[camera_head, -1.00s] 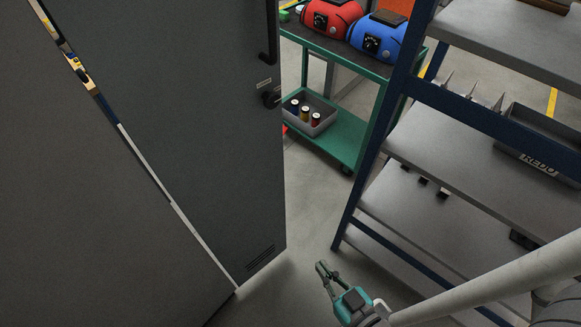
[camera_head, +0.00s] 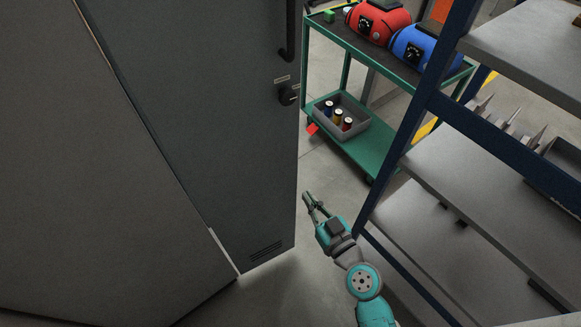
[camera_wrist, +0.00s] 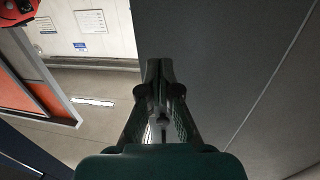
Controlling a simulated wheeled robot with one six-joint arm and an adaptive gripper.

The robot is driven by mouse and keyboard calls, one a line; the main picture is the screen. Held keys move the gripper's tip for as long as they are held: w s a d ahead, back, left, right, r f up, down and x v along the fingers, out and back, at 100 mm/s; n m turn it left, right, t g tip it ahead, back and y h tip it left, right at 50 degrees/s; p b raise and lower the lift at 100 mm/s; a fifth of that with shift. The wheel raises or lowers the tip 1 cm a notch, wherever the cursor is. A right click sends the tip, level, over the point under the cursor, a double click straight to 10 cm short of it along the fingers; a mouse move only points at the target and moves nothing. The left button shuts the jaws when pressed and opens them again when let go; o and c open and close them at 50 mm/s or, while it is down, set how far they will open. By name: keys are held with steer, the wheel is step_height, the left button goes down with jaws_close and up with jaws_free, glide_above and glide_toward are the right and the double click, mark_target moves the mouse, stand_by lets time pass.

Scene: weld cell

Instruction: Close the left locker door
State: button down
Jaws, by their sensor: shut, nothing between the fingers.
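The locker door (camera_head: 210,110) is a dark grey panel with a black handle (camera_head: 288,35), a round black lock (camera_head: 288,95) and a vent near its bottom. It stands ajar beside a large grey locker panel (camera_head: 80,180), with a thin slit between them. My gripper (camera_head: 309,200) is just right of the door's lower free edge, its fingers together and empty. In the wrist view my gripper (camera_wrist: 160,68) points along a dark grey panel (camera_wrist: 215,60) that fills the right side. Whether it touches the panel I cannot tell.
A blue-framed shelf rack (camera_head: 430,110) with grey shelves stands close to the right of my arm. Behind is a green cart (camera_head: 360,140) with red and blue machines on top and a grey bin (camera_head: 340,118) below. A strip of floor lies between door and rack.

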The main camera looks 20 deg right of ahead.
mark_target(284, 161)
steer(key=w, duration=0.3)
steer(key=w+a, duration=0.1)
steer(key=w, duration=0.7)
steer(key=shift+w+a, duration=0.2)
steer(key=shift+a, duration=0.15)
steer(key=shift+w, duration=0.1)
